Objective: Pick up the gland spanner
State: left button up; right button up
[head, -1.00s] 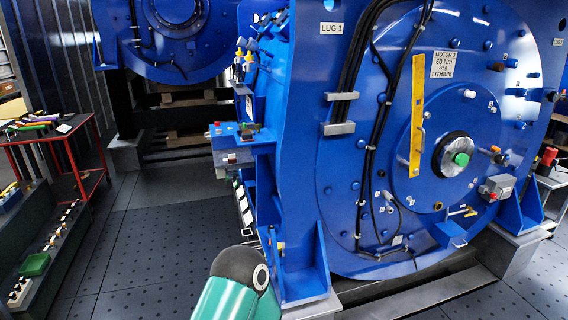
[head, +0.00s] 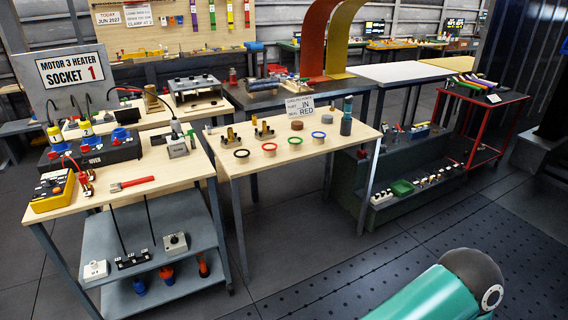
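I cannot pick out the gland spanner for certain. A red-handled tool (head: 132,184) lies flat on the front left wooden bench (head: 150,208), and I cannot tell its kind. Several long tools with coloured handles (head: 470,84) lie on the red cart (head: 508,97) at the right back; they are too small to identify. Neither of my grippers is in view. Only a teal link of my own arm shows at the bottom right.
A middle wooden table (head: 345,136) holds coloured rings (head: 269,147), several small fittings and a sign (head: 300,107). A yellow case (head: 52,190) sits at the left bench's corner. The dark floor (head: 330,265) in front is clear.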

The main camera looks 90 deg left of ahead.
aim_at(120, 186)
jog(key=z, duration=1.05)
jog(key=i, duration=0.15)
jog(key=u, duration=2.4)
jog(key=i, duration=0.2)
jog(key=u, duration=1.45)
jog(key=i, duration=0.25)
jog(key=u, duration=1.8)
jog(key=i, duration=2.05)
jog(key=z, duration=0.45)
